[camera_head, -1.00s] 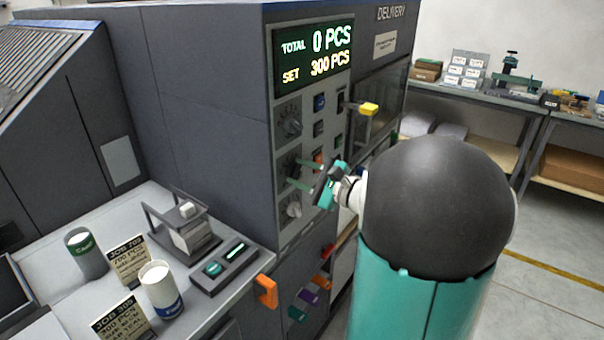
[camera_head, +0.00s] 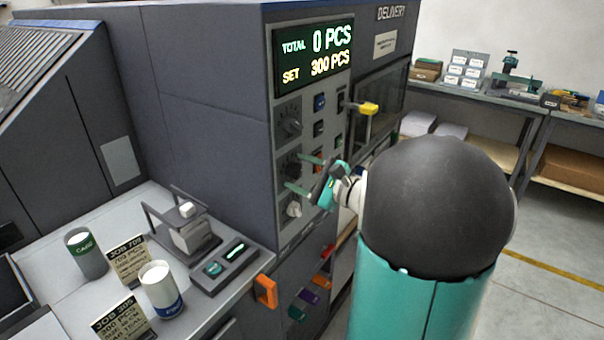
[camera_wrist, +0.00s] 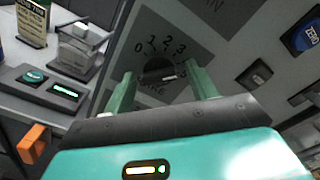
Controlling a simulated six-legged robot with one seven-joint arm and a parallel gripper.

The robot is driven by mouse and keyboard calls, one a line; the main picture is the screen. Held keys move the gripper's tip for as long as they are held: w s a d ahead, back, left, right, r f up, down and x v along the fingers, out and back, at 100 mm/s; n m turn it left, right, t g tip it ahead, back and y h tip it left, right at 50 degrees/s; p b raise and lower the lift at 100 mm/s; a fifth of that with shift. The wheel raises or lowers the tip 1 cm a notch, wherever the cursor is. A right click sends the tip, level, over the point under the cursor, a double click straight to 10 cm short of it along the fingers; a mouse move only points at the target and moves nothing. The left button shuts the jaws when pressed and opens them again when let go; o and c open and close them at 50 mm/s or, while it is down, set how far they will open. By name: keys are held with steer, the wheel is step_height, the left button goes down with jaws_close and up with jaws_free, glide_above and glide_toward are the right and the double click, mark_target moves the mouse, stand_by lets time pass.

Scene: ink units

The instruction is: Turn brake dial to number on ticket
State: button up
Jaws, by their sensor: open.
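The brake dial (camera_wrist: 153,70) is a dark knob on a grey plate with numbers from 0 to 3 legible around its top. A white mark on the knob points right. Part of the label and scale is hidden by my gripper (camera_wrist: 160,72). Its two green fingers are open, one on each side of the knob; I cannot tell whether they touch it. In the head view, my gripper (camera_head: 305,172) is at the middle dial (camera_head: 291,164) of the panel. Two job tickets, JOB 709 (camera_head: 128,262) and one reading 300 PCS (camera_head: 122,319), stand on the left counter; their small print is unreadable.
Another dial (camera_head: 289,124) is above and a pale knob (camera_head: 294,207) below. The display (camera_head: 313,54) reads total 0, set 300. A yellow handle (camera_head: 368,108) juts out at right. Cans, including a white one (camera_head: 160,290), and an orange handle (camera_head: 265,291) are lower left.

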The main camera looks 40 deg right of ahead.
steer(key=shift+s, duration=0.1)
steer(key=v, duration=1.3)
steer(key=shift+s+d, duration=0.15)
steer(key=shift+s, duration=0.15)
steer(key=a+f+n+g+y, duration=0.3)
steer(key=a+n+g, duration=0.5)
steer(key=a, duration=1)
steer(key=s+a+n+g+h, duration=0.3)
steer(key=s+a+n+h, duration=0.3)
steer(key=n, duration=0.9)
steer(key=a+h, duration=0.2)
steer(key=a, duration=0.2)
steer(key=shift+s+h, duration=0.4)
steer(key=shift+a, duration=0.1)
